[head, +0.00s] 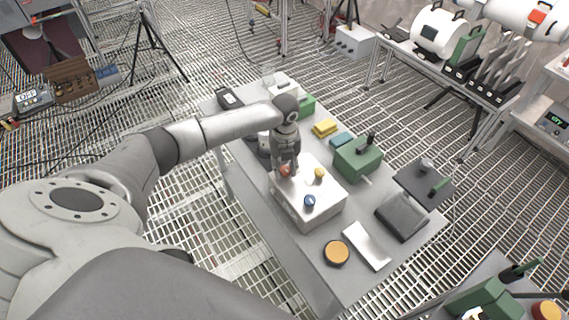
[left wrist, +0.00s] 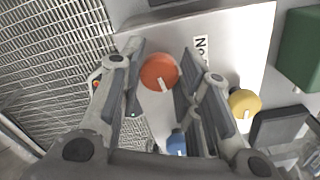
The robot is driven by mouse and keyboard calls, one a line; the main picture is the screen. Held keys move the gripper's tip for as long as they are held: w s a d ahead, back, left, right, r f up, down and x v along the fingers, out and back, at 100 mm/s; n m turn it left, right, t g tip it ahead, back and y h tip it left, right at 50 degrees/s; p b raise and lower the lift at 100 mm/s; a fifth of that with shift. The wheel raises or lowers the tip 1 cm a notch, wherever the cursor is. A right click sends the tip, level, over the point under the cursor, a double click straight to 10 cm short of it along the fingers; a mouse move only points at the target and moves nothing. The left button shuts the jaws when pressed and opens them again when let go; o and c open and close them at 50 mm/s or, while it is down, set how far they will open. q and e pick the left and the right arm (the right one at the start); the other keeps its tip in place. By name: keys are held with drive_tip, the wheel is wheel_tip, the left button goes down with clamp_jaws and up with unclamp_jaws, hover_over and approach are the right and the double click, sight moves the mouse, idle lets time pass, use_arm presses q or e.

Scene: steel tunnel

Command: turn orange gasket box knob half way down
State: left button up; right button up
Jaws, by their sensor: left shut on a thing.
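The gasket box (head: 333,192) is a white box on a grey table, with orange, yellow and blue knobs on top. The orange knob (left wrist: 159,71) is round with a white mark, which points toward the bottom of the left wrist view. My left gripper (head: 285,173) reaches down over the box and is shut on the orange knob. In the head view its fingers partly cover this knob. The yellow knob (head: 319,174) and blue knob (head: 309,201) stand apart from the fingers. My right gripper is out of view.
On the table (head: 290,256), a green box (head: 358,160) stands behind the gasket box to the right. A round orange-topped item (head: 336,252) and a white tray (head: 366,246) lie in front. A dark case (head: 402,217) lies at the right.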

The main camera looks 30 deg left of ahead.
sight(285, 168)
use_arm(q)
drive_tip(key=shift+w+r+m, duration=0.1)
drive_tip(key=shift+m, duration=0.6)
drive_tip(key=o, duration=1)
wheel_tip(285, 168, up, 12)
